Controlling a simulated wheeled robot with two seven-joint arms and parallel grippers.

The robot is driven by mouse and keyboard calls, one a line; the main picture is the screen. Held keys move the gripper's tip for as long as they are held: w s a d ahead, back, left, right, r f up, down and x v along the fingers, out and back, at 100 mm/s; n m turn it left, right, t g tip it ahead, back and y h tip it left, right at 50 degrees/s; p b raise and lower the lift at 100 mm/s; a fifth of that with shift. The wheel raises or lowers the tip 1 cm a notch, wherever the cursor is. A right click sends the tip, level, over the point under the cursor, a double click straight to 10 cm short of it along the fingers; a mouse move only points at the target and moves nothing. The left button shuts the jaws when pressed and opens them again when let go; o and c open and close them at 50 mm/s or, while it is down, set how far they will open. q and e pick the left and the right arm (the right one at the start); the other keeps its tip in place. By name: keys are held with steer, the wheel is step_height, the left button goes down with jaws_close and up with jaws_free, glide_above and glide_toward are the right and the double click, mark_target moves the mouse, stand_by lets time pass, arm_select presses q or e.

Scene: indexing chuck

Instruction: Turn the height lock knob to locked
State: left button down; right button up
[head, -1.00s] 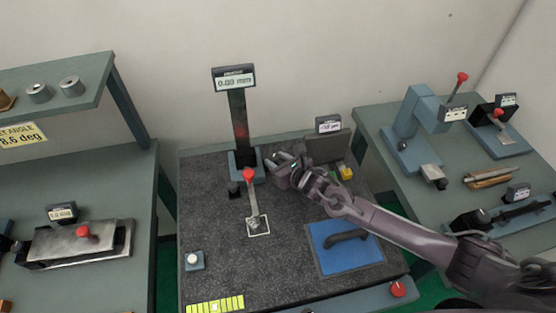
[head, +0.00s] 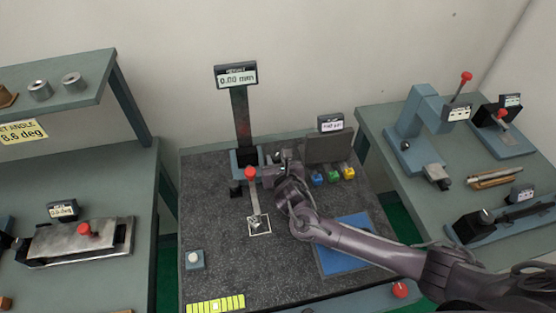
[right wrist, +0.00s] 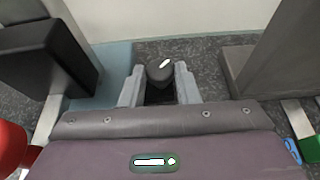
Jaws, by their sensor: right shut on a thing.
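The height lock knob (right wrist: 160,72) is dark, with a white mark that slants up to the right in the right wrist view. My right gripper (right wrist: 159,84) has one finger on each side of it and is shut on it. In the head view my right gripper (head: 277,172) is at the foot of the dark height gauge column (head: 241,118), and it hides the knob there. The display (head: 236,76) on top of the column reads 0.00 mm. My left gripper is not in view.
A red-knobbed lever (head: 250,173) stands close left of my right gripper. Blue (head: 317,179), green (head: 334,174) and yellow (head: 348,172) blocks sit to its right, before a grey panel (head: 329,148). A blue mat (head: 346,258) lies partly under my right arm.

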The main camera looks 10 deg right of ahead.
steer(key=o, duration=0.7)
steer(key=shift+c, duration=0.2)
steer(key=shift+b+v, duration=0.45)
steer(key=shift+v, duration=3.45)
